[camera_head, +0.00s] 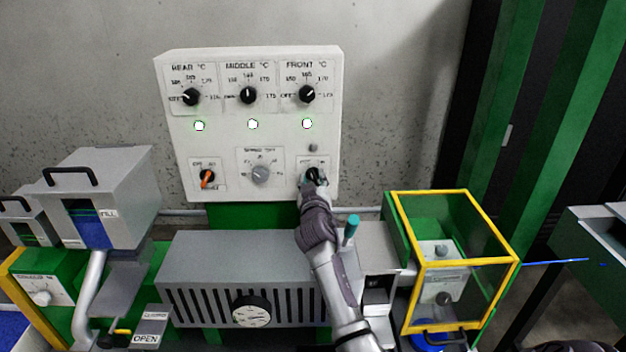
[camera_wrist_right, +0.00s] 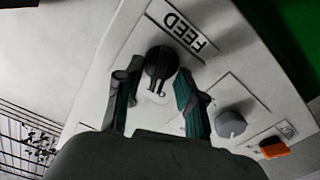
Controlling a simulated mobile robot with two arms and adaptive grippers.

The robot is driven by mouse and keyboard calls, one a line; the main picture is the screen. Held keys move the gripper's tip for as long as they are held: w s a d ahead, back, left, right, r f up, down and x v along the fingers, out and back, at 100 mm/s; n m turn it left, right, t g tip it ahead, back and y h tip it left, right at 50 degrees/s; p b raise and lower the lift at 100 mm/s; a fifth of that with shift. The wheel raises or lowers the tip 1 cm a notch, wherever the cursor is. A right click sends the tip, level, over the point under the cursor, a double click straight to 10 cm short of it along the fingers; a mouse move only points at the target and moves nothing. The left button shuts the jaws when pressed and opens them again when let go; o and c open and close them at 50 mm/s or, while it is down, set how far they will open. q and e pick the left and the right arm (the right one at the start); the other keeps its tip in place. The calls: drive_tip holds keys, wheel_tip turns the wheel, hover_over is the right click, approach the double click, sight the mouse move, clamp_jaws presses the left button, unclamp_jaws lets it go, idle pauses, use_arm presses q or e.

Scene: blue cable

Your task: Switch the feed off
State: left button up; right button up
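The feed knob, a round black knob, shows in the wrist view (camera_wrist_right: 161,62) below a FEED label (camera_wrist_right: 183,28). In the head view the knob (camera_head: 313,173) is at the lower right of the white control panel (camera_head: 225,140), partly covered by my right gripper (camera_head: 314,184). In the wrist view the right gripper (camera_wrist_right: 158,82) has its fingers apart, one on each side of the knob. I cannot tell whether either finger touches it. The knob's exact setting is hard to read. My left gripper is not in view.
The panel also has an orange switch (camera_head: 207,178), a grey speed dial (camera_head: 261,174), three temperature knobs and three lit lamps. Below stands a grey slotted housing (camera_head: 240,280). A yellow-framed guard (camera_head: 464,260) is right of my arm, with a blue cable (camera_head: 560,262) beyond.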

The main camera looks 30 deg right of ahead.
drive_tip(key=shift+c, duration=0.3)
clamp_jaws()
drive_tip(key=shift+n, duration=1.1)
drive_tip(key=shift+o, duration=0.3)
unclamp_jaws()
drive_tip(key=shift+a, duration=0.1)
wheel_tip(320, 180, up, 10)
